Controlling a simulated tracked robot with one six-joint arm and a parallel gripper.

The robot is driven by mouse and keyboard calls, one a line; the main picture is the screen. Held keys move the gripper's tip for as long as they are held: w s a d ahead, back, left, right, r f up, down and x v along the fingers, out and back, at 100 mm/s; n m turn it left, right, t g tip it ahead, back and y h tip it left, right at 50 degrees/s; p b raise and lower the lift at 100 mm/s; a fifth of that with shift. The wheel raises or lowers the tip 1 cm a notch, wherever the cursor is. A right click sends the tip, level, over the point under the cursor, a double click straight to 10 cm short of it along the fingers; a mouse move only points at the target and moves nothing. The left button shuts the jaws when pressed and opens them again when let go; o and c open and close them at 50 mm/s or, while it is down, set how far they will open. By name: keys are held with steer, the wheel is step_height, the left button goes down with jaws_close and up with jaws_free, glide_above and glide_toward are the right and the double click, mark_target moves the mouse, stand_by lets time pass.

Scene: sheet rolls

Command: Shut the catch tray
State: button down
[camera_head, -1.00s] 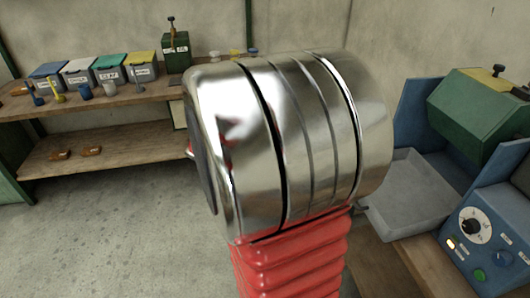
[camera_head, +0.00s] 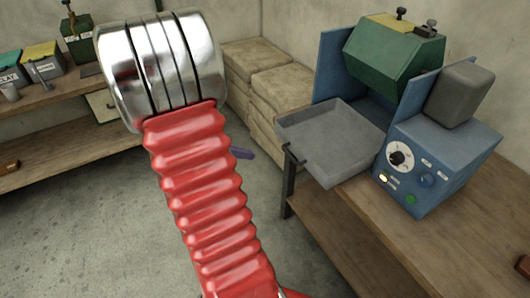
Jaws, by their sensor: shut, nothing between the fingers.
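The catch tray (camera_head: 318,150) is a shallow grey open box in the right half of the picture. It sticks out to the left from under the blue machine (camera_head: 425,165) and overhangs the bench edge. It looks empty, and a small dark handle shows at its near left side. My arm, with a polished metal joint and a red ribbed sleeve, stands left of the tray with a gap between them.
The machine carries a green hopper (camera_head: 393,55), a grey block (camera_head: 459,95) and a front dial panel. Stacked tan sacks (camera_head: 285,95) stand behind the tray. A wooden shelf (camera_head: 75,100) with bins is at the left. Grey floor (camera_head: 90,230) lies open at the lower left.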

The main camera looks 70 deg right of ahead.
steer(key=s+d+f, duration=0.5)
steer(key=s+d, duration=0.2)
steer(key=d, duration=0.1)
steer(key=shift+s+d+f, duration=0.2)
steer(key=shift+s+d, duration=0.1)
steer(key=shift+d, duration=0.1)
stand_by(0.5)
